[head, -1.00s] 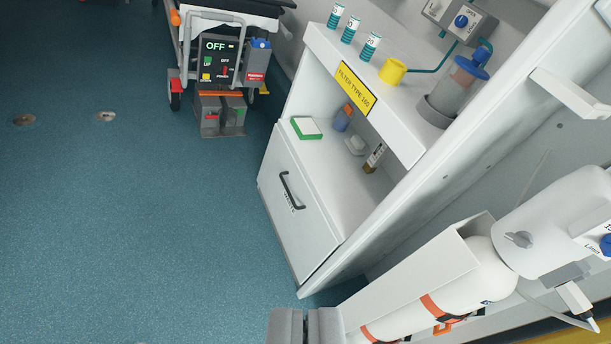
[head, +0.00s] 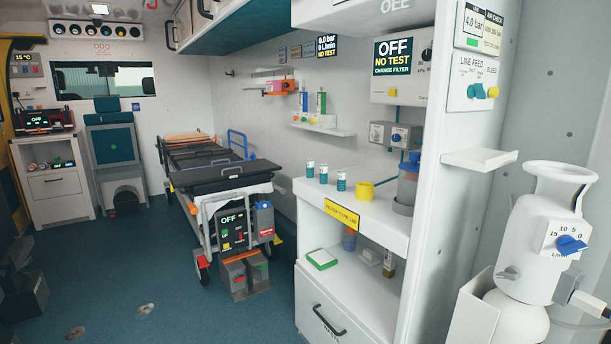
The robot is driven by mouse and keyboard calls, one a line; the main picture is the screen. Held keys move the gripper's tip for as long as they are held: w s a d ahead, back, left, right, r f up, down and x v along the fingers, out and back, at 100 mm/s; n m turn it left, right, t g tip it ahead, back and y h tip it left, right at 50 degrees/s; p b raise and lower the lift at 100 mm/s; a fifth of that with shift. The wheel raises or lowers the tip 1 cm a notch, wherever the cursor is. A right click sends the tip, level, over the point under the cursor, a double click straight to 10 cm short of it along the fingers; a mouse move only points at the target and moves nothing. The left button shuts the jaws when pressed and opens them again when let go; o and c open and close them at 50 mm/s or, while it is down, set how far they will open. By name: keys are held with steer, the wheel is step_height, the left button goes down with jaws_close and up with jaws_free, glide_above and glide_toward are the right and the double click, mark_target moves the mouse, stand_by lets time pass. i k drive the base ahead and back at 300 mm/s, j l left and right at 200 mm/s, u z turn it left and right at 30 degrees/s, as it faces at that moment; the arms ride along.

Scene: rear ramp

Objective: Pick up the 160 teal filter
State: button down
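Three small teal-and-white filters stand upright in a row on the white counter: a left one (head: 310,169), a middle one (head: 323,173) and a right one (head: 341,180). Their labels are too small to read now, so I cannot tell which is the 160. A yellow sign (head: 342,214) on the counter's front edge reads "FILTER TYPE 160". A yellow ring-like cup (head: 364,191) stands right of the filters. My gripper is not in view.
The counter unit (head: 378,218) has an open shelf with a green-edged white box (head: 322,260). A blue-topped canister (head: 407,180) stands at the counter's right end. A stretcher (head: 225,175) is left of it. A white cylinder device (head: 540,240) is at right.

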mark_target(309, 162)
steer(key=i+j, duration=0.2)
steer(key=i, duration=0.35)
steer(key=i+j+z, duration=0.1)
steer(key=i, duration=0.45)
steer(key=i+j, duration=0.3)
steer(key=i, duration=0.25)
steer(key=i+j+z, duration=0.1)
steer(key=i+j, duration=0.15)
steer(key=i, duration=0.25)
steer(key=i+j, duration=0.25)
steer(key=i, duration=0.3)
steer(key=z, duration=0.05)
